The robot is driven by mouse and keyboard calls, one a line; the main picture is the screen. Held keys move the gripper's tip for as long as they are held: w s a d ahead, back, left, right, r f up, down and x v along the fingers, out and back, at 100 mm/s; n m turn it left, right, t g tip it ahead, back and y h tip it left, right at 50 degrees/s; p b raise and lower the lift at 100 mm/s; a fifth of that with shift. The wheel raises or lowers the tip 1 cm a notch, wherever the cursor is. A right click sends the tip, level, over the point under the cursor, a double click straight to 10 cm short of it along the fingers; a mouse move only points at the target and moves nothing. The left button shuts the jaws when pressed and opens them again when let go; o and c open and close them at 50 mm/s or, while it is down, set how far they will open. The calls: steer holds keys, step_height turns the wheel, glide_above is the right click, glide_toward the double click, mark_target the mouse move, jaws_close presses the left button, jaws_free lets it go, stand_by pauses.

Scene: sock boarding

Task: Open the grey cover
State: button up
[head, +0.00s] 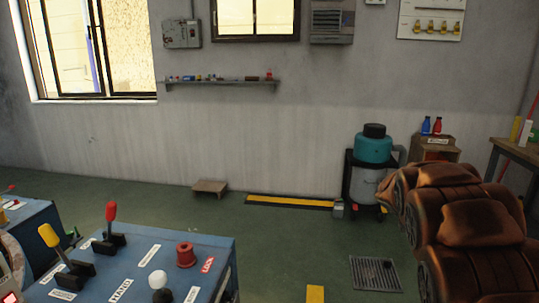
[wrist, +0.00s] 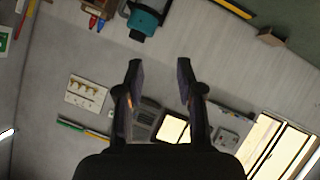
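Nothing in view is clearly marked as the grey cover. A grey switch box (head: 181,33) hangs on the wall beside the large window, with its front appearing shut; it also shows in the wrist view (wrist: 226,138). A grey louvred box (head: 332,22) hangs right of the small window and also shows in the wrist view (wrist: 146,121). I cannot tell if either is the cover. My gripper (wrist: 160,72) is open and empty in the wrist view, fingers apart, with the wall beyond, seen upside down. It is not visible in the head view.
A blue console (head: 140,265) with levers and buttons stands at the front left. A teal-topped canister (head: 373,150) stands by the wall. A low wooden stool (head: 209,187) and floor grate (head: 375,273) are on the green floor. The middle floor is mostly clear.

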steer(key=s+a+f+m+g, duration=0.1)
steer(key=s+f+m+g, duration=0.15)
steer(key=s, duration=0.95)
steer(key=s+a+f+m+g, duration=0.15)
steer(key=s+f+g, duration=0.25)
steer(key=s, duration=0.8)
steer(key=s+a+f+n+g+y, duration=0.1)
steer(key=s+a+f+g, duration=0.3)
steer(key=s, duration=0.6)
steer(key=s+a+g+y, duration=0.1)
steer(key=s+a+y, duration=0.1)
steer(key=s+a, duration=0.65)
steer(key=s+a+f+n+g+y, duration=0.1)
steer(key=s+a+f+g, duration=0.15)
steer(key=s, duration=1.05)
steer(key=s+p+v, duration=0.2)
steer(key=p+v, duration=0.7)
steer(key=v, duration=0.1)
steer(key=s+r+p+v, duration=0.1)
steer(key=s+p+v, duration=0.1)
steer(key=p+v, duration=0.7)
steer(key=shift+w+d+r+t, duration=0.2)
steer(key=shift+w+r+t, duration=0.1)
steer(key=shift+w+r, duration=0.15)
steer(key=shift+r+p, duration=0.2)
steer(key=shift+p, duration=0.2)
steer(key=shift+c, duration=0.4)
jaws_close()
steer(key=shift+a, duration=0.15)
